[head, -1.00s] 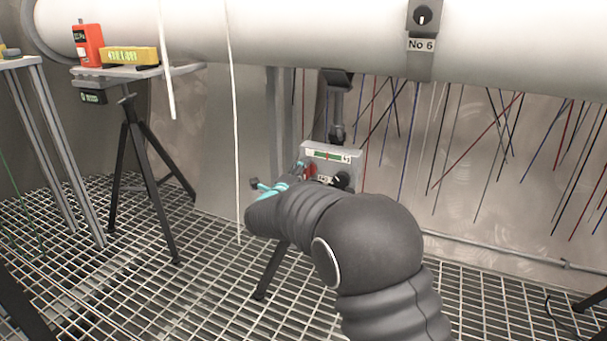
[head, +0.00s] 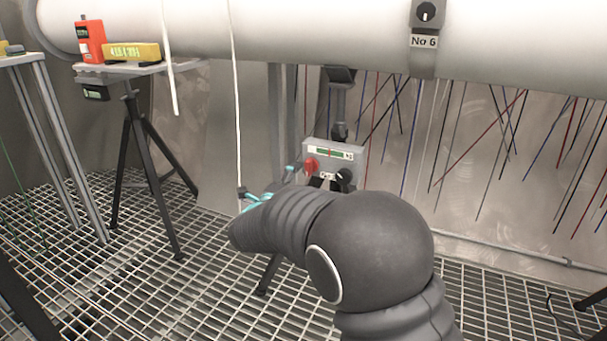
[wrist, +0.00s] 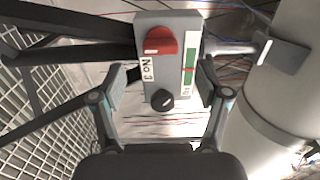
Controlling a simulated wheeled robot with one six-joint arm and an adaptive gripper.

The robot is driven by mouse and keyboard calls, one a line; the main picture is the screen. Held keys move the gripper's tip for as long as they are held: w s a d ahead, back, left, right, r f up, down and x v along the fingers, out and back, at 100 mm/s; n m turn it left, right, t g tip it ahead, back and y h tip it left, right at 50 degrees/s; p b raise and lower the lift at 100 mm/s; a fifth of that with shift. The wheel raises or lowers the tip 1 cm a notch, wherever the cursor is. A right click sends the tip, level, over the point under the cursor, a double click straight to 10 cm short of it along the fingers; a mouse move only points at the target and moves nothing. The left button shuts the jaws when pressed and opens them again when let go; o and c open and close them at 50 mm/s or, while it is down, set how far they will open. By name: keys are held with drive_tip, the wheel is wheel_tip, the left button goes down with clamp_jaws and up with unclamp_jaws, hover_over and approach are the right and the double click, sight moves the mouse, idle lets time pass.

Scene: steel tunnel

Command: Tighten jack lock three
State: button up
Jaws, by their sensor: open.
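The jack box (head: 335,152) is grey and stands on a stand under the big pipe. The wrist view shows its face (wrist: 181,22) with the label "No 3" (wrist: 147,69). A red knob (wrist: 160,41) sits at the far end of the face and a black knob (wrist: 162,99) at the near end. In the head view the red knob (head: 311,164) is left of the black knob (head: 345,178). A green gauge strip (wrist: 189,62) carries a red mark. My gripper (wrist: 162,80) is open and empty, facing the box with one finger on either side. No finger visibly touches a knob.
The white pipe (head: 330,30) runs across the top, with a "No 6" unit (head: 426,15) on it. A thin white cord (head: 235,100) hangs near my gripper. A tripod table (head: 125,72) stands at left. Coloured rods (head: 460,140) line the wall. The grated floor (head: 130,300) is open at front left.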

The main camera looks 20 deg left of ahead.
drive_tip(key=s, duration=0.5)
drive_tip(key=shift+s+a, duration=0.2)
drive_tip(key=shift+s, duration=0.15)
